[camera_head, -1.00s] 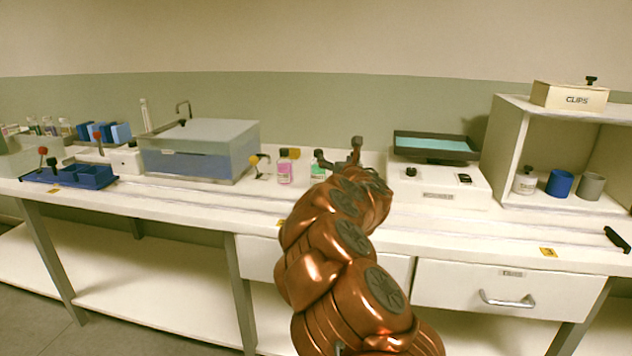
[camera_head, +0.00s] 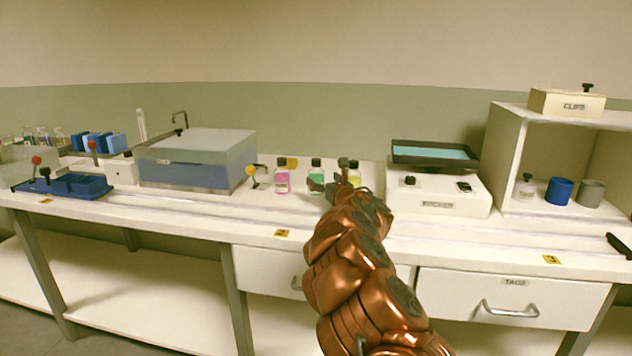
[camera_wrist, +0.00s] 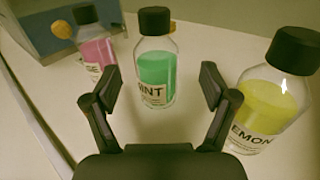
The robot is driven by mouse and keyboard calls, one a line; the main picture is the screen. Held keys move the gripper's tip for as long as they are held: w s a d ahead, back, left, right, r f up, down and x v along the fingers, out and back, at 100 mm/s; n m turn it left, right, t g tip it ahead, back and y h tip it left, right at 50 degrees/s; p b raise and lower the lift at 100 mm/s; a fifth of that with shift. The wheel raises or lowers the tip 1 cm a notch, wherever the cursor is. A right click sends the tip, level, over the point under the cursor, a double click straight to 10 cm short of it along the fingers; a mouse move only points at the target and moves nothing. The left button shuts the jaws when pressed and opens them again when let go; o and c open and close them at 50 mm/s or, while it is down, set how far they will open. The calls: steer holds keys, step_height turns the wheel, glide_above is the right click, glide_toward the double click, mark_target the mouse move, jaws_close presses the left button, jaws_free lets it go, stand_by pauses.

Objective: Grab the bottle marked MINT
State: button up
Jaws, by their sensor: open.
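The MINT bottle (camera_wrist: 156,72) holds green liquid under a black cap and stands upright on the bench. In the wrist view its label is partly hidden, with "INT" readable. It also shows in the head view (camera_head: 316,175). My gripper (camera_wrist: 172,85) is open and empty; its two fingers point at the MINT bottle, one on each side in the picture. In the head view my gripper (camera_head: 335,187) is low over the bench beside the bottle. I cannot tell whether a finger touches it.
A pink bottle (camera_wrist: 96,50) stands left of MINT. A yellow LEMON bottle (camera_wrist: 268,105) stands close on the right, near my right finger. In the head view a blue-grey box unit (camera_head: 195,160) is to the left and a white scale-like device (camera_head: 438,195) to the right.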

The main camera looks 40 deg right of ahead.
mark_target(320, 177)
steer(key=shift+w+d+r, duration=0.1)
steer(key=shift+w, duration=0.95)
steer(key=shift+x, duration=1.35)
steer(key=shift+s, duration=0.1)
steer(key=c, duration=1.4)
steer(key=shift+c, duration=0.2)
